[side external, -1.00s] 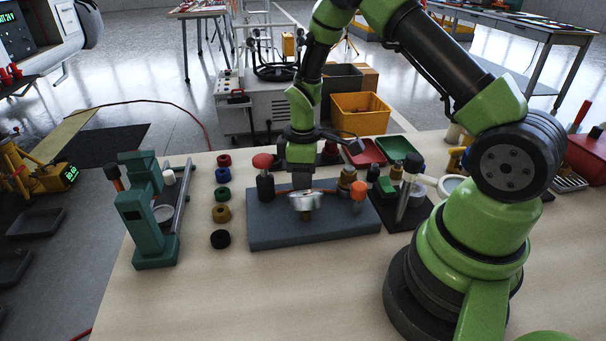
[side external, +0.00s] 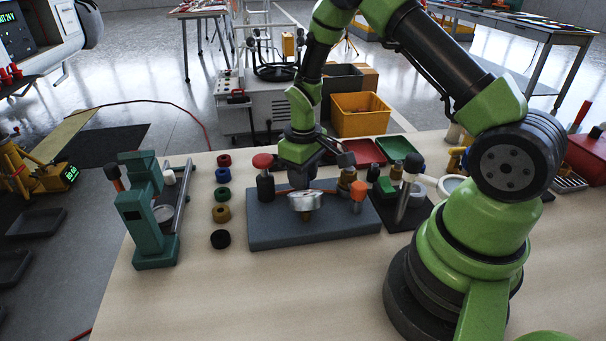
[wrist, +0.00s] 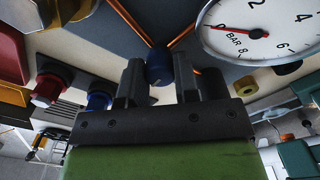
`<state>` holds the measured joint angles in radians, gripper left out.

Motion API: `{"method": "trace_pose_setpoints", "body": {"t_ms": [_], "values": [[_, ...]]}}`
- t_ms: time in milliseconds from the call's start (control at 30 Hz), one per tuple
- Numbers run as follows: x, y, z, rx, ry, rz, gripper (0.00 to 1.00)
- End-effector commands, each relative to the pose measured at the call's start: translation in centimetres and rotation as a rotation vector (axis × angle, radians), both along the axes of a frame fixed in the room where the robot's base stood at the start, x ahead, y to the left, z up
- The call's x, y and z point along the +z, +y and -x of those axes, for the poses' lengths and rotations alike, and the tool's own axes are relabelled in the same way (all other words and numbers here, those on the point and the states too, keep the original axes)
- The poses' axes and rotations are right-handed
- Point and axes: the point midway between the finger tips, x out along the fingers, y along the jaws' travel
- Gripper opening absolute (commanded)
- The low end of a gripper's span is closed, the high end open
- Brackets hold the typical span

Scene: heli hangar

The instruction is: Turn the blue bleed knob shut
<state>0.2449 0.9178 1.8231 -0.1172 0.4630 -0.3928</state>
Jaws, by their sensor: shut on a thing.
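The blue bleed knob (wrist: 158,62) is dark blue and round, with a light mark on its face, in the wrist view. The two fingers of my gripper (wrist: 159,82) are shut on it, one on each side. In the side view my gripper (side external: 301,180) points down behind the pressure gauge (side external: 306,199), which hides the knob and fingertips. The gauge stands at the front of a grey block (side external: 330,229). In the wrist view the red needle on the gauge dial (wrist: 236,32) lies close to 0 bar.
A red-capped post (side external: 263,163) stands close left of my gripper. Several coloured rings (side external: 221,213) and a green press (side external: 146,222) are further left. The table front is clear.

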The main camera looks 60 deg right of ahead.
Motion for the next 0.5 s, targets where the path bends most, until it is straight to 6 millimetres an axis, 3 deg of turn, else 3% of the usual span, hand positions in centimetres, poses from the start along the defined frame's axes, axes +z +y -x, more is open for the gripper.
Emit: {"method": "trace_pose_setpoints", "body": {"t_ms": [500], "values": [[-0.01, 0.01, 0.06, -0.049, 0.002, -0.001, 0.05]]}}
